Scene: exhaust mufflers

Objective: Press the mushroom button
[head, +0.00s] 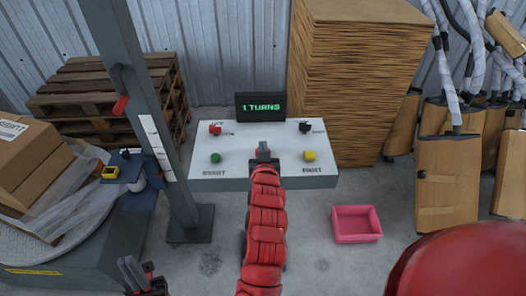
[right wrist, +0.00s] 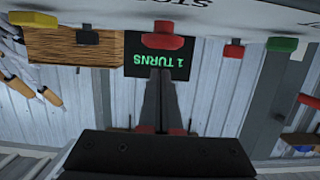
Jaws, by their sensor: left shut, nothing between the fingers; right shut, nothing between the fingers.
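A white-topped control panel (head: 240,177) stands ahead. In the right wrist view, which is upside down, a wide red mushroom button (right wrist: 163,40) sits in the middle of the panel beside partly visible lettering that looks like STOP. In the head view my right gripper largely hides this spot. My right gripper (head: 264,148), on its red-sleeved arm, is shut and empty over the panel's middle. Its fingertips in the wrist view (right wrist: 160,74) appear close to the button; I cannot tell whether they touch it. My left gripper (head: 141,274) is shut and empty at the lower left, away from the panel.
The panel also carries a red knob (head: 215,128), black knob (head: 304,127), green button (head: 215,157) and yellow button (head: 309,156). A screen (head: 260,107) behind reads "1 TURNS". A grey post (head: 150,120) stands left; a pink bin (head: 357,224) lies right on the floor.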

